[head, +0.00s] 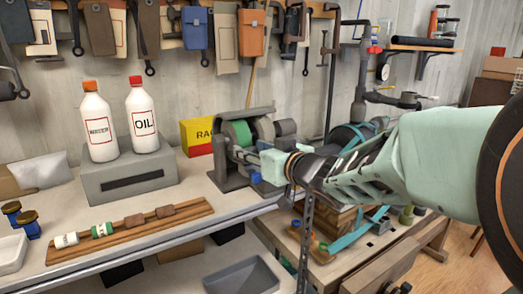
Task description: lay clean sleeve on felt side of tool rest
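My gripper (291,166) points left, in front of the bench grinder (232,163) at the back of the workbench. A pale mint block (272,160) shows at its tip; I cannot tell whether the gripper holds it. The finger opening is not clear. The grinder has a green wheel (238,132) and a grey wheel (286,127). A small blue piece (255,177) lies below the tip. I cannot make out the tool rest or its felt side. A wooden board (178,223) at front left carries small cylinders: one white (66,240), one green-and-white (103,230), two brown (134,221).
White WATER (98,125) and OIL (142,120) bottles stand on a grey box (120,168). A yellow RAGS box (197,135) is behind. A second bench (355,260) with clutter is at right. A grey bin (242,276) sits below. Tools hang on the wall.

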